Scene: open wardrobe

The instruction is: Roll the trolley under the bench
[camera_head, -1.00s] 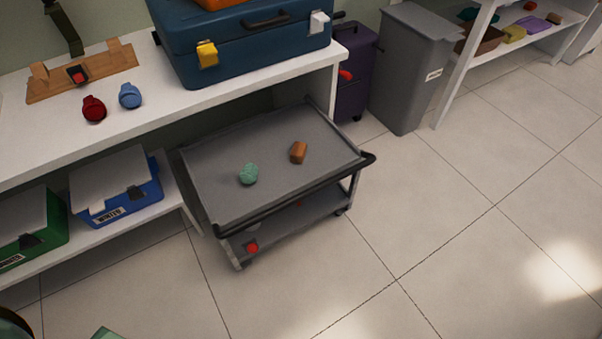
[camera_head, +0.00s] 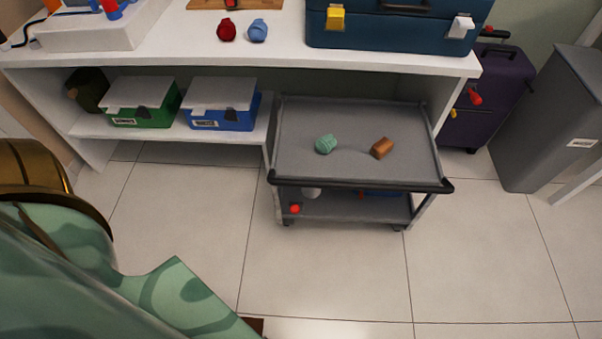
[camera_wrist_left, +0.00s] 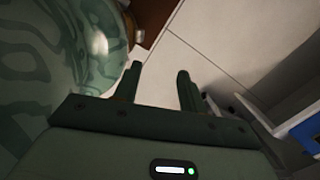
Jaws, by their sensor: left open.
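The grey trolley (camera_head: 300,165) stands at the right end of the white bench (camera_head: 280,52). Its rear part is beneath the bench top and its front, with a black handle bar, sticks out over the floor. A green ball-like item (camera_head: 326,144) and a brown block (camera_head: 382,148) lie on its top tray. Its lower shelf holds a small red item (camera_head: 295,209) and partly hidden things. In the left wrist view my left gripper (camera_wrist_left: 160,80) is open and empty, its fingers over floor tiles. Neither gripper shows in the head view.
A green box (camera_head: 140,118) and a blue box (camera_head: 222,120) sit on the low shelf left of the trolley. A purple suitcase (camera_head: 490,95) and a grey bin (camera_head: 555,125) stand to its right. Floor in front is clear.

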